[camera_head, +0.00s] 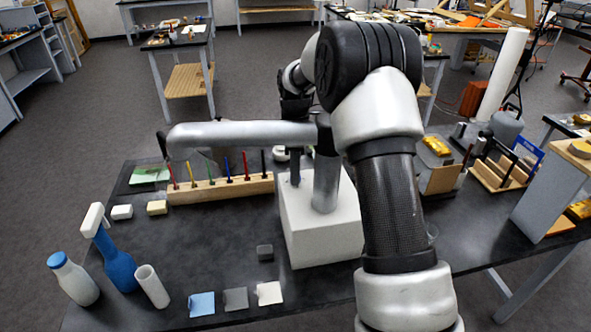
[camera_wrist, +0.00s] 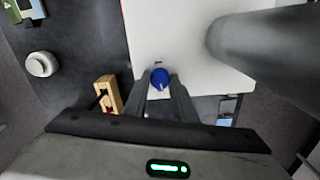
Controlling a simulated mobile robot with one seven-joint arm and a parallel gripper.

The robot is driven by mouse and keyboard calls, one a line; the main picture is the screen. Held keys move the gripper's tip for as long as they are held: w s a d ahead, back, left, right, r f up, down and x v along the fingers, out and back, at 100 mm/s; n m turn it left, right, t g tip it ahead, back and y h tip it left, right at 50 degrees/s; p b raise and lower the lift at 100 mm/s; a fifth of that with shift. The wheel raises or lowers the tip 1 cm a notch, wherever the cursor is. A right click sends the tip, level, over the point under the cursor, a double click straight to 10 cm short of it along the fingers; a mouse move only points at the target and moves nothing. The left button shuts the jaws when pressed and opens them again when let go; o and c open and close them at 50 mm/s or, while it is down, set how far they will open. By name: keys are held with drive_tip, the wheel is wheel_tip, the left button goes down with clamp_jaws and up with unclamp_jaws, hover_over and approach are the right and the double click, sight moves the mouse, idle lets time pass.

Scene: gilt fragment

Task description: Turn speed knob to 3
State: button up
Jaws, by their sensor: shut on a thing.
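The speed knob is a small round blue knob (camera_wrist: 160,76) with a pale pointer line, on the white base block (camera_wrist: 180,35) of a machine. In the wrist view, the two dark fingers of my gripper (camera_wrist: 162,83) are shut on the knob, one on each side. A small dark mark shows on the white surface just beyond the knob; no number is readable. In the head view, the white base (camera_head: 325,235) carries a grey column and a horizontal grey arm (camera_head: 240,134). My gripper (camera_head: 295,182) reaches down at the base's far left edge; the knob is hidden there.
A wooden rack (camera_head: 220,190) with several coloured tools stands left of the base. A blue spray bottle (camera_head: 120,268), a white bottle (camera_head: 73,279) and a white cup (camera_head: 152,287) stand front left. Three flat squares lie at the front.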

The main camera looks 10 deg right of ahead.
drive_tip(key=shift+m, duration=0.9)
drive_tip(key=o, duration=1)
drive_tip(key=shift+o, duration=0.2)
